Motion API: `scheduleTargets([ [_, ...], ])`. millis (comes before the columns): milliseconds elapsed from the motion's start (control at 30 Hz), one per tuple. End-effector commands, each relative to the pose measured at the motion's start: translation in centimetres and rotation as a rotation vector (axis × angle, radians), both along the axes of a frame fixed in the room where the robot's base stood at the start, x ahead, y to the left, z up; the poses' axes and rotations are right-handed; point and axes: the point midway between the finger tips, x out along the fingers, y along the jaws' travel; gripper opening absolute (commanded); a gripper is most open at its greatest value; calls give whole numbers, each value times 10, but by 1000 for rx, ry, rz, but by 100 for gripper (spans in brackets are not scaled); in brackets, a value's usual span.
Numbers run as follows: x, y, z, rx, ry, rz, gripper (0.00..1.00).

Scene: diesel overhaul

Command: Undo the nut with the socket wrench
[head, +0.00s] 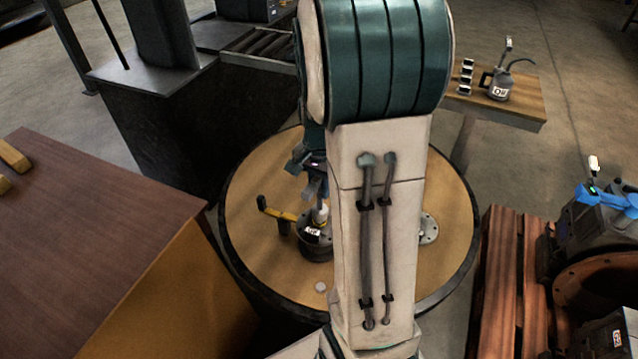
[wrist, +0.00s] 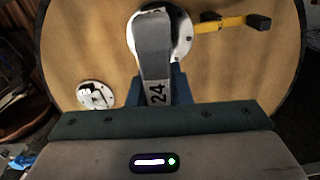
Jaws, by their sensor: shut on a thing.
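The socket wrench, a grey bar marked "24" (wrist: 152,60), is held in my gripper (wrist: 160,90). In the head view my gripper (head: 308,165) is above the round table and the wrench (head: 312,189) hangs below it. The wrench's far end lies over a dark round fixture (head: 316,247) with a white label and a yellow arm (head: 280,214) with a black grip. A pale upright part shows at the wrench's lower end in the head view. The nut is hidden, so I cannot tell whether the socket sits on it.
The round wooden table (head: 245,190) also carries a flanged metal disc (head: 428,228) and a small pale disc (head: 320,287). A brown cabinet (head: 90,230) stands left. A small table (head: 530,105) with an oil can (head: 500,88) is at back right. A wooden pallet (head: 500,270) is right.

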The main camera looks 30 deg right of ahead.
Motion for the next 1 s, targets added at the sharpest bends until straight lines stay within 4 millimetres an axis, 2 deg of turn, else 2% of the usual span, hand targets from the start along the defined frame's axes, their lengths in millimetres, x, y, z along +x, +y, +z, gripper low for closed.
scheduleTargets([
  [1000,0,1,4,-1,0,-784,0],
])
